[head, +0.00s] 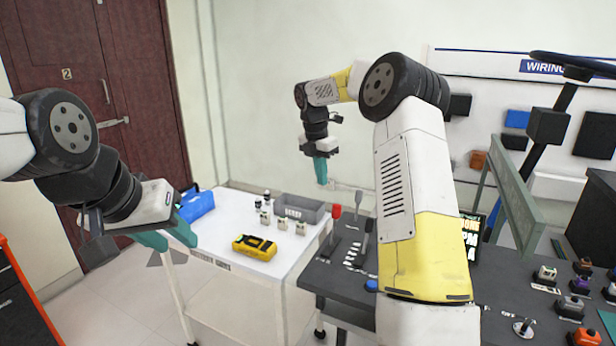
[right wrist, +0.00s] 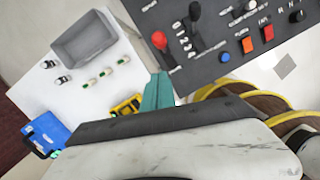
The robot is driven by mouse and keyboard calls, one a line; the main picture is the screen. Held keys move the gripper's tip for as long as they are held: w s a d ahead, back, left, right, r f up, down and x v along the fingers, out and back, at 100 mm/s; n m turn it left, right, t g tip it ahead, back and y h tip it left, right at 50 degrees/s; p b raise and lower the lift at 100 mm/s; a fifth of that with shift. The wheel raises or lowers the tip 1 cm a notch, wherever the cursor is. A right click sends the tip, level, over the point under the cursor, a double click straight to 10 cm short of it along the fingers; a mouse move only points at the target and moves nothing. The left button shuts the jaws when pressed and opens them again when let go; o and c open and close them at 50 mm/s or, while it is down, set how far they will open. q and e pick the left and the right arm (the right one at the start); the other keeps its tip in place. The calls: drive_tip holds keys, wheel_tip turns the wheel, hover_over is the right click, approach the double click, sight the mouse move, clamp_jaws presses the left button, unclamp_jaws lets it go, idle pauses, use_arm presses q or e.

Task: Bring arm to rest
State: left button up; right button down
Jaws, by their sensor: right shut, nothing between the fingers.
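My right arm rises from the lower right in the head view and bends away. Its gripper (head: 320,170) hangs pointing down above the back of the white cart (head: 225,268), apart from everything on it. Its teal fingers are together and empty, and they also show closed in the right wrist view (right wrist: 158,92). My left gripper (head: 167,240) is at the left of the head view, in front of the cart's left side. Its teal fingers are spread apart with nothing seen between them.
The cart holds a yellow meter (head: 254,247), a grey bin (head: 302,208), a blue case (head: 197,204) and several small parts. A dark console with a red-knobbed lever (head: 336,212) stands right of the cart. A red-brown door (head: 95,80) and an orange-edged cabinet (head: 25,300) are at left.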

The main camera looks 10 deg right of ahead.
drive_tip(key=s+a+r+m+t+y, duration=0.1)
drive_tip(key=s+r+m, duration=0.5)
drive_tip(key=s, duration=0.3)
drive_tip(key=s+a+r+m+t, duration=0.1)
drive_tip(key=s+r+m+t, duration=0.1)
drive_tip(key=s+r+m, duration=0.55)
drive_tip(key=s+f+m+t+y, duration=0.1)
drive_tip(key=s+m, duration=0.4)
drive_tip(key=s, duration=0.5)
drive_tip(key=s+a+f+m+t+y, duration=0.1)
drive_tip(key=s+f+m, duration=0.3)
drive_tip(key=s, duration=0.7)
drive_tip(key=shift+f+m+y, duration=0.25)
drive_tip(key=shift+m+y, duration=0.15)
drive_tip(key=shift+m, duration=0.85)
